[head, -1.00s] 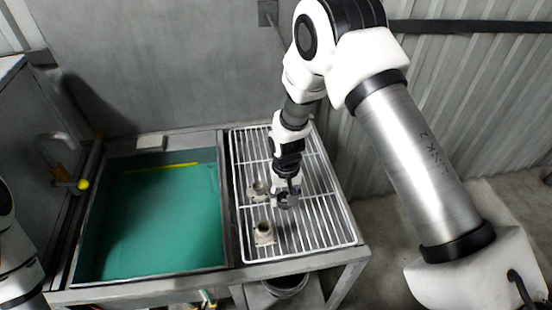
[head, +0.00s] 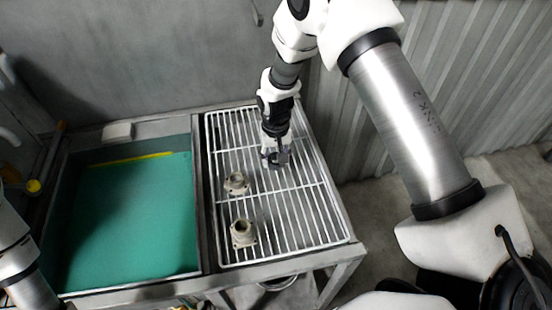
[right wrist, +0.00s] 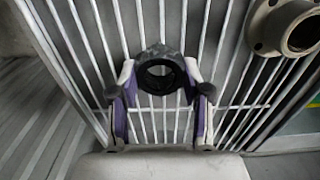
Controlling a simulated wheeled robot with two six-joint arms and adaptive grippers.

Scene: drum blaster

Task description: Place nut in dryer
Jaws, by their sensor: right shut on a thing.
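A dark ring-shaped nut (right wrist: 160,75) is pinched between the fingertips of my right gripper (right wrist: 161,92), its hole facing the wrist camera. In the head view my right gripper (head: 273,152) holds the dark nut (head: 282,158) over the back part of the white wire rack (head: 330,215). I cannot tell whether the nut touches the wires. Two beige flanged fittings stand on the rack's left side, one further back (head: 236,183) and one nearer (head: 242,233). A flanged fitting (right wrist: 290,27) shows at the right wrist view's upper right. My left gripper is out of view. I cannot identify a dryer.
A tub with a green interior (head: 125,225) lies left of the rack, with a yellow strip (head: 130,158) along its back. A white block (head: 117,132) sits on the back ledge. A grey wall (head: 150,60) stands behind. The rack's right half is clear.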

